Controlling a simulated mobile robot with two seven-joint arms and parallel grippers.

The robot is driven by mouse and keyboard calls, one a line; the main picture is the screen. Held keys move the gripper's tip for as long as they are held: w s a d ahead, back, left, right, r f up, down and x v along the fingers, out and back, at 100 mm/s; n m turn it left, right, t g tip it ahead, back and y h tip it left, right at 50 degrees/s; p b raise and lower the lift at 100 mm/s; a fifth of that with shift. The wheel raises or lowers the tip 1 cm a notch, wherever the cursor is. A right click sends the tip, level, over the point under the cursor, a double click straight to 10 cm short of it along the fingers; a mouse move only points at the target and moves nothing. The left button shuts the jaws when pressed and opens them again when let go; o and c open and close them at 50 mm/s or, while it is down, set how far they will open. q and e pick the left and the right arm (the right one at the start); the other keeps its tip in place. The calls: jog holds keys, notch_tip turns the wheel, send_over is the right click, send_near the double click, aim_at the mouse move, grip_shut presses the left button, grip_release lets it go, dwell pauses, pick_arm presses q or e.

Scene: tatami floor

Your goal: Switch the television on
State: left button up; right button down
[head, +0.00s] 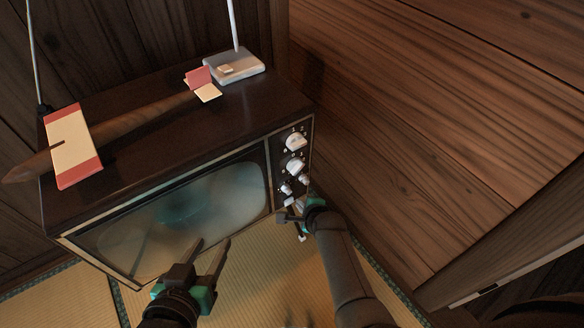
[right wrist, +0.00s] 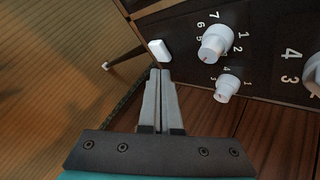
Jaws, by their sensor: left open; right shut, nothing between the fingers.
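The television (head: 190,150) is a dark wooden box set standing on the tatami, with a grey-teal screen (head: 180,215). I cannot tell whether the screen is lit or only reflecting. White knobs (head: 295,141) run down its right front panel. In the right wrist view a small white button (right wrist: 159,49) sits beside a numbered knob (right wrist: 215,42) and a smaller knob (right wrist: 228,87). My right gripper (head: 285,217) is shut and empty, its tips (right wrist: 160,73) just short of or touching the button; contact is unclear. My left gripper (head: 212,247) is open and empty before the screen.
A toy plane (head: 130,120) with cream and red wings lies across the television top. A pale box (head: 234,66) with a rod antenna stands at its back right corner. A wooden wall (head: 430,120) is close on the right. Tatami (head: 260,270) lies in front.

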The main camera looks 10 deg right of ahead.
pick_arm(q)
notch_tip(320, 180, up, 3)
jog(key=p, duration=0.3)
jog(key=shift+r, duration=0.15)
pick_arm(e)
jog(key=s+a, duration=0.1)
jog(key=s, duration=0.5)
jog(key=shift+s+a+y, duration=0.2)
jog(key=shift+a+y, duration=0.1)
jog(key=shift+a, duration=0.05)
pick_arm(q)
jog(key=shift+c, duration=0.2)
grip_shut()
pick_arm(e)
jog(key=shift+w+d, duration=0.1)
jog(key=shift+d, duration=0.05)
dwell(0.6)
